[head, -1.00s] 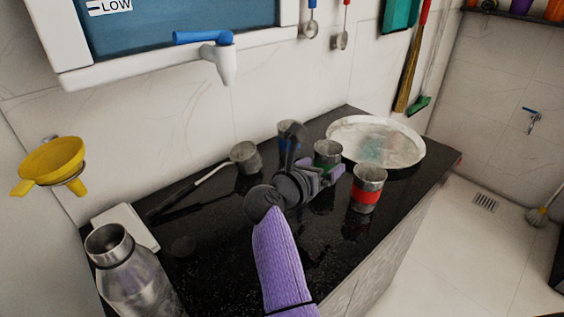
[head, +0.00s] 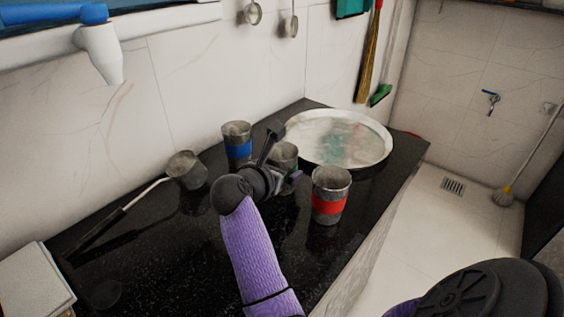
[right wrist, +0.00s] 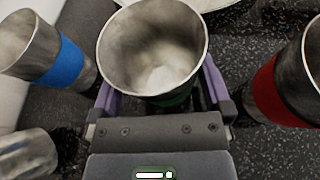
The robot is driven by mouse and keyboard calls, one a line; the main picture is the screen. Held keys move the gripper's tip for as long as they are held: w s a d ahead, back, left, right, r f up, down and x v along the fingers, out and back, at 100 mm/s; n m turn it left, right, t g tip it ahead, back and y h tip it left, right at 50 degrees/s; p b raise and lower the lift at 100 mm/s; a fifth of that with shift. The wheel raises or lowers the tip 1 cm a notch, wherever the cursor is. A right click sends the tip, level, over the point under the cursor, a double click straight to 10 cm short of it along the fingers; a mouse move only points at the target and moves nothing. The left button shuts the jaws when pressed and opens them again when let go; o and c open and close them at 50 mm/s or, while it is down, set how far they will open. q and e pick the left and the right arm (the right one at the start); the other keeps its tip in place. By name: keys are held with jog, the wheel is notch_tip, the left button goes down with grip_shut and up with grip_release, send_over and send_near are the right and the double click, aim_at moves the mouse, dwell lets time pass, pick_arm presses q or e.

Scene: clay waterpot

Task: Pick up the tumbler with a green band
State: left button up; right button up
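The tumbler with a green band (head: 285,152) stands upright on the black counter (head: 160,262), partly hidden in the head view by my right gripper (head: 289,182). In the right wrist view the tumbler (right wrist: 152,52) is seen from above, its mouth open and a bit of green band showing below the rim. My right gripper's purple fingers stand on either side of it, spread apart. A dark gap shows between the tumbler and the right-hand finger. My left gripper is not in view.
A blue-banded tumbler (head: 237,146) stands behind to the left, a red-banded one (head: 330,196) close on the right. A plain cup with a long handle (head: 186,170) lies left. A large round tray (head: 340,138) is behind. The wall borders the counter's back.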

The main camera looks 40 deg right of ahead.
jog(key=c, duration=0.9)
jog(key=shift+r, duration=0.1)
